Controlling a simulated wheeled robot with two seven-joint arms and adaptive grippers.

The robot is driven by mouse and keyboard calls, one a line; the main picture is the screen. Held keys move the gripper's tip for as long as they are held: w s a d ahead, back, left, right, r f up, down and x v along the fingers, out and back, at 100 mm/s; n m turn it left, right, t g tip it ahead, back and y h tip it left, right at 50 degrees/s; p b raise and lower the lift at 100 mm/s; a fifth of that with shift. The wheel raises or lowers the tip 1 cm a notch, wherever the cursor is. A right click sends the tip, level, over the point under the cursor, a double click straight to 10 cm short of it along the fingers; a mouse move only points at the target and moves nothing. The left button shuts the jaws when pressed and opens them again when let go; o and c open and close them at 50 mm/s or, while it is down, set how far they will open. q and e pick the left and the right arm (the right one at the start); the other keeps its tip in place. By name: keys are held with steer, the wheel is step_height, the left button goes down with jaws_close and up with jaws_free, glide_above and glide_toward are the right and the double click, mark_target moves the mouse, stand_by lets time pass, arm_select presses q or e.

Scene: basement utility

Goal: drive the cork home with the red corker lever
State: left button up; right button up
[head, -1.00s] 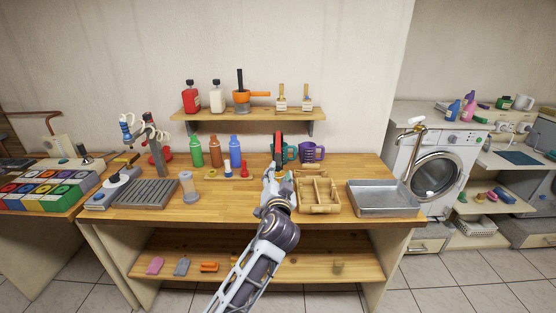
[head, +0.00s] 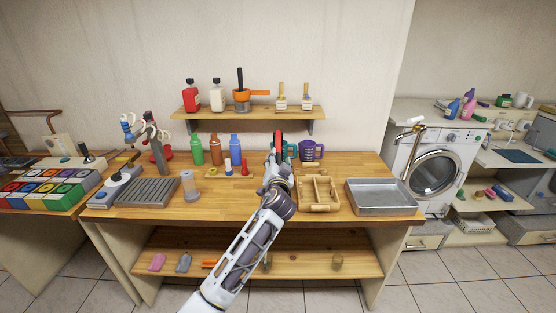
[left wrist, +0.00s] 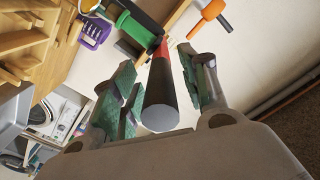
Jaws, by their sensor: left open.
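The red corker lever (head: 279,138) stands upright near the back of the wooden bench, partly hidden by my left gripper (head: 275,166). In the left wrist view the lever's red shaft (left wrist: 158,49) ends in a thick black grip (left wrist: 161,100) pointing toward the camera. My left gripper (left wrist: 164,92) is open, with its green-padded fingers on both sides of the black grip; contact cannot be made out. A green cylindrical body (left wrist: 137,29) shows beyond the lever. The cork cannot be made out. My right gripper is not in view.
A wooden divided tray (head: 318,206) and a metal tray (head: 383,211) lie to the right. Several bottles, including a blue one (head: 235,148), stand to the left. A shelf (head: 205,112) hangs above.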

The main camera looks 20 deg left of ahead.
arm_select(q)
steer(key=shift+w+a, duration=0.1)
steer(key=shift+w, duration=0.2)
steer(key=shift+c, duration=0.4)
jaws_close()
